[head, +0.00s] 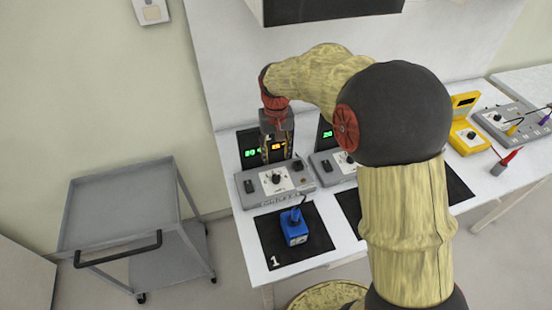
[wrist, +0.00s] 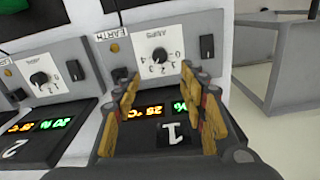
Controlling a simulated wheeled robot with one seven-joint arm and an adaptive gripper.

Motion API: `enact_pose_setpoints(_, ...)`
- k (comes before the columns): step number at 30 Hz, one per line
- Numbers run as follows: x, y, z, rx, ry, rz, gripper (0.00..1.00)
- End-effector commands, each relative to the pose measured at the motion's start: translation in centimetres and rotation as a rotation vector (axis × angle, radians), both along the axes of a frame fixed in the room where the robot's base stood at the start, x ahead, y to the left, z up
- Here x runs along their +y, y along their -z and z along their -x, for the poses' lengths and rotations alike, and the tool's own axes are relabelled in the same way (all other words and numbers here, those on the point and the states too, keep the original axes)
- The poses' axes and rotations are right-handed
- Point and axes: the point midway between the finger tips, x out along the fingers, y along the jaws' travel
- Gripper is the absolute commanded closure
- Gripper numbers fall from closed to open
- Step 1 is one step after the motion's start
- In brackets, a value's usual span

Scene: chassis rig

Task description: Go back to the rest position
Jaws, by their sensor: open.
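My gripper (head: 277,150) is at the left end of the white bench, over the back of the left grey control box (head: 262,188). In the wrist view my gripper (wrist: 159,74) shows its two fingers spread apart, with nothing between them. Beyond the fingers are the box's dial (wrist: 159,56), its black switch (wrist: 207,47) and a lit display panel marked 1 (wrist: 174,133). Whether the fingers touch the box, I cannot tell. My arm arches across the head view and hides part of the bench.
A blue device (head: 294,230) stands on the black mat (head: 276,262) marked 1. A second grey box (head: 326,164) stands close on the right. Farther right are a yellow device (head: 465,137) and a red probe (head: 506,161). A grey cart (head: 120,205) stands left of the bench.

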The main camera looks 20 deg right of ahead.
Motion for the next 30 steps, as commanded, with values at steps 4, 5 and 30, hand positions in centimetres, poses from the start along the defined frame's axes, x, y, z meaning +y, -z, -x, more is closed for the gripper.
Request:
enact_pose_setpoints(4, 0.0, -0.1, 0.0, 0.000, 0.000, 0.000, 0.58)
enact_pose_setpoints(5, 0.0, -0.1, 0.0, 0.000, 0.000, 0.000, 0.58)
enact_pose_setpoints(30, 0.0, -3.8, 11.6, -0.042, -0.096, 0.003, 0.58)
